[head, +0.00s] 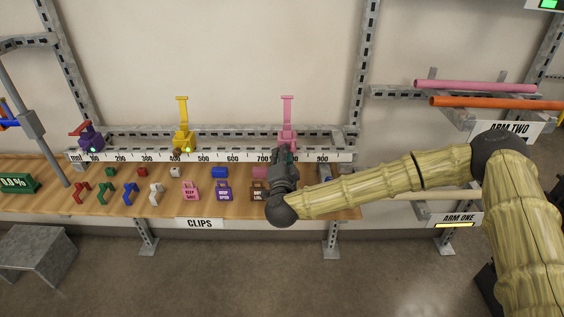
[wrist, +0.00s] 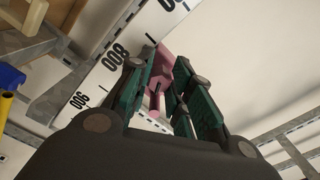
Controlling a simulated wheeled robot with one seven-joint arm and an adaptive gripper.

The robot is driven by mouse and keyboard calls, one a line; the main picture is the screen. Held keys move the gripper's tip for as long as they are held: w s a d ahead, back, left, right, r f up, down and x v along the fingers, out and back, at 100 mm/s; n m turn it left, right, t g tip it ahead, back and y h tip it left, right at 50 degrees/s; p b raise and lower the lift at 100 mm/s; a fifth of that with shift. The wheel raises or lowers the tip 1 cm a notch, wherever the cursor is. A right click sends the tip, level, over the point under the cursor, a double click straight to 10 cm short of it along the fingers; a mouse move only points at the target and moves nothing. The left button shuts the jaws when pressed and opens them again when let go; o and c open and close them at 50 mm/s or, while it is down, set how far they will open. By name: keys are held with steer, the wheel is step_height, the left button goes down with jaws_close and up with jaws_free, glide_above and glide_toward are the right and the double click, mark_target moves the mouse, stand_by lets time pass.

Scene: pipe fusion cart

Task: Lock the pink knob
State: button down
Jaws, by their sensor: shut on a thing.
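The pink clamp (head: 287,122) stands upright on the rail near the 800 mark, with a flat top and a narrow neck. Its lower front, where a knob would be, is hidden behind my gripper (head: 284,158) in the head view. In the wrist view the pink body (wrist: 166,62) shows between and beyond the green-padded fingers of my gripper (wrist: 170,75). A slim pink part reaches down between the fingers. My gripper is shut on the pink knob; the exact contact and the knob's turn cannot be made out.
A yellow clamp (head: 183,138) with a green light and a purple clamp (head: 90,138) with a red handle share the rail, farther left. Coloured clips and tags lie on the wooden shelf (head: 330,204) below. Pink and orange pipes (head: 490,102) rest on a rack at right.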

steer(key=shift+m+b, duration=1.5)
steer(key=shift+m, duration=0.6)
steer(key=c, duration=1.3)
jaws_free()
steer(key=s, duration=1.2)
